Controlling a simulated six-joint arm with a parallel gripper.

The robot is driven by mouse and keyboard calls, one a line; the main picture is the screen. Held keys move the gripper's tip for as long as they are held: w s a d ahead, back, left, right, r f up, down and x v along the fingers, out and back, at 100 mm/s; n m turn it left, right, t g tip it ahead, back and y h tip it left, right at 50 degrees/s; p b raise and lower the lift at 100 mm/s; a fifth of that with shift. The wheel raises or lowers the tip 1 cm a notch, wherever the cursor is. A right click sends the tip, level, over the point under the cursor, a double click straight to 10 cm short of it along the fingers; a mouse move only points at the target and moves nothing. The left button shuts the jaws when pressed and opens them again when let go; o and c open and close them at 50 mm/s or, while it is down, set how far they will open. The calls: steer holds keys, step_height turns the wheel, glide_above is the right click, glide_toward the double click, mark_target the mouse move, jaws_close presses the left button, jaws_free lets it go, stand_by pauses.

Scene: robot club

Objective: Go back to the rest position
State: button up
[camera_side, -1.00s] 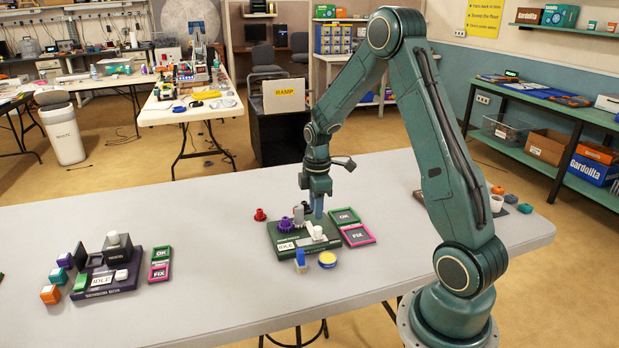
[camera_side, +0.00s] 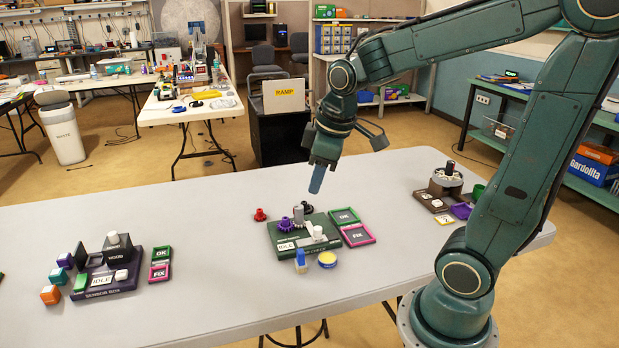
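My gripper (camera_side: 317,180) is raised above the white table, up and slightly right of the dark green station, clear of everything on it. Its blue-grey fingers point down and a little left. The fingers overlap in this view, so I cannot tell whether they are open or shut, and I see no object between them.
Below is the green station (camera_side: 284,245) with a purple gear (camera_side: 284,226) and green and pink trays (camera_side: 357,235). A red piece (camera_side: 260,215) sits left of it. A purple sensor box (camera_side: 105,285) stands left, a round brown station (camera_side: 446,190) right.

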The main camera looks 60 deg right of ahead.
steer(key=s+a+r+m+t, duration=0.1)
steer(key=s+a, duration=0.2)
steer(key=s, duration=0.2)
steer(key=s+a+r+m+t, duration=0.1)
steer(key=s+a+r+m, duration=0.1)
steer(key=s, duration=0.4)
steer(key=shift+a+r+m+y, duration=0.2)
steer(key=shift+a+m+y, duration=0.15)
steer(key=shift+a, duration=0.4)
